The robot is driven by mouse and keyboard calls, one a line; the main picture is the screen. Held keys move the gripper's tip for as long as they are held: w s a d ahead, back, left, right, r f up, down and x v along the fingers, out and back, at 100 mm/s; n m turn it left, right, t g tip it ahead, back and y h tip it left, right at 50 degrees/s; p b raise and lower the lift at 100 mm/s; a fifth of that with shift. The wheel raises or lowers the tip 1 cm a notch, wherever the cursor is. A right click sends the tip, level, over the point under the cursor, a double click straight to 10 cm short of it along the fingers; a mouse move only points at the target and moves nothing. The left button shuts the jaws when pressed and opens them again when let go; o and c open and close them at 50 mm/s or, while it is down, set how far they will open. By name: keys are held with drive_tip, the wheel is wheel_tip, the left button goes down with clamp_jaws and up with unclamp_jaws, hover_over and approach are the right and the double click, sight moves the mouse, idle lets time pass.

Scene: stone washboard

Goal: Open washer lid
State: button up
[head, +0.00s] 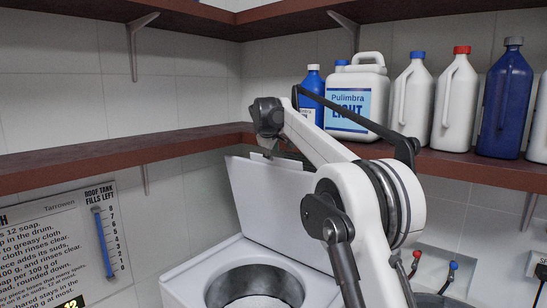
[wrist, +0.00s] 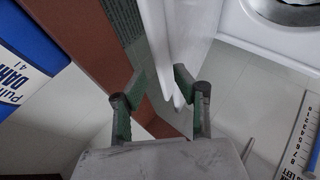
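The white washer (head: 185,285) stands at the bottom centre of the head view, with its round drum opening (head: 255,285) uncovered. Its flat white lid (head: 280,205) stands raised, nearly upright, behind the opening. My arm covers the lid's right side. In the wrist view the lid (wrist: 178,45) is seen nearly edge-on, and its edge reaches between the fingers of my gripper (wrist: 158,73). The two green-padded fingers are spread apart. The right fingertip is close to the lid; I cannot tell whether it touches. The fingers are not clearly visible in the head view.
A brown shelf (head: 125,153) runs along the walls near my arm. It holds a white jug (head: 375,80), blue and white bottles (head: 453,100). A sign (head: 60,245) hangs at left. Red and blue taps (head: 450,277) are at lower right.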

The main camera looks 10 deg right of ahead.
drive_tip(key=v, duration=0.7)
drive_tip(key=shift+s, duration=0.1)
drive_tip(key=s+d+f+m+b, duration=0.2)
drive_tip(key=s+f+b, duration=0.15)
drive_tip(key=s, duration=0.75)
drive_tip(key=s+d+f+m+g+y+b, duration=0.15)
drive_tip(key=s+f, duration=0.35)
drive_tip(key=s, duration=0.5)
drive_tip(key=s+d+f+m+h+b, duration=0.1)
drive_tip(key=s+d+f+m+b, duration=0.25)
drive_tip(key=s, duration=0.75)
drive_tip(key=s+f+m+y+b, duration=0.2)
drive_tip(key=s+f+b, duration=0.3)
drive_tip(key=s+f, duration=2.2)
drive_tip(key=shift+d+m+g, duration=0.25)
drive_tip(key=shift+m+g, duration=0.1)
drive_tip(key=shift+m, duration=0.45)
drive_tip(key=shift+f, duration=0.1)
